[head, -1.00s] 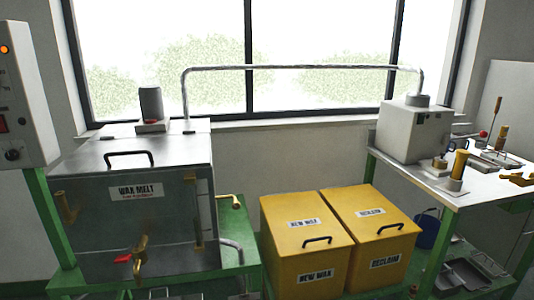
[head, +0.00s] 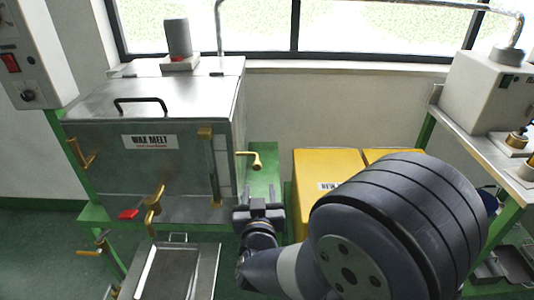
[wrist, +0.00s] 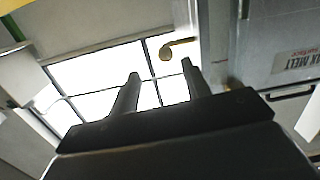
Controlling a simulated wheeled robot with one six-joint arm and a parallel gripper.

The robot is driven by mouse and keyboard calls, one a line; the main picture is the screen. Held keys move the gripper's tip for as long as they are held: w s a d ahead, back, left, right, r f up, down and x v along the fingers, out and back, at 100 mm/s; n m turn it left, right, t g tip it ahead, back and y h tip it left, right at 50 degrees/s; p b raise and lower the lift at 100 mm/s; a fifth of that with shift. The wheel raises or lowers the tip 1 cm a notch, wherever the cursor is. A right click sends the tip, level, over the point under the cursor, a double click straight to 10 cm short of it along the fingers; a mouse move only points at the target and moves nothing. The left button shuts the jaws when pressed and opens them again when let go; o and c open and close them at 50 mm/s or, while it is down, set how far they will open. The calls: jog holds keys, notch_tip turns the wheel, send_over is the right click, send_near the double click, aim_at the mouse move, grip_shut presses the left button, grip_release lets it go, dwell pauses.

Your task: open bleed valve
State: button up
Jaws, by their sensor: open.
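The grey steel wax melt tank (head: 165,165) stands at left. A brass lever (head: 252,160) with a bent end sticks out from its right side; it also shows in the wrist view (wrist: 178,48), just beyond and between my fingertips. No label marks a bleed valve, so I cannot tell for certain that this lever is it. My gripper (head: 259,186) is open and empty, below the lever and to the right of the tank. In the wrist view its fingers (wrist: 160,70) are spread apart and appear clear of the lever.
On the tank front are a brass tap (head: 154,208) and a red handle (head: 128,214). A metal tray (head: 180,275) is below. Yellow bins (head: 328,168) stand behind my arm. A bench (head: 500,160) with a machine is at right.

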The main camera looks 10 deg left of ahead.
aim_at(257, 168)
jog(key=shift+t, duration=0.3)
jog(key=x, duration=0.7)
jog(key=p+x, duration=0.1)
jog(key=x, duration=0.3)
jog(key=shift+a+r, duration=0.25)
jog(key=shift+a, duration=0.05)
jog(key=shift+c, duration=0.4)
grip_shut()
